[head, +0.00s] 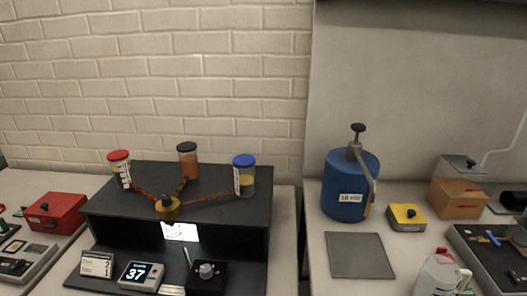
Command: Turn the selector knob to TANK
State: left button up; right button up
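A grey round knob (207,270) sits on a small black box (207,283) low in front of the stand. I cannot read a TANK marking on either, and cannot tell which is the selector or where it points. A blue cylinder (344,200) with a lever and black top knob stands on the right table. Neither of my grippers is in view.
The black stand (256,208) carries jars with red (120,168), black (188,160) and blue (244,175) lids. A display reading 37 (141,275) and a card (97,264) are in front. A grey mat (360,255) lies bare. A gap separates the tables.

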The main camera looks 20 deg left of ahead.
aim_at(167, 202)
jog(key=u, duration=1.25)
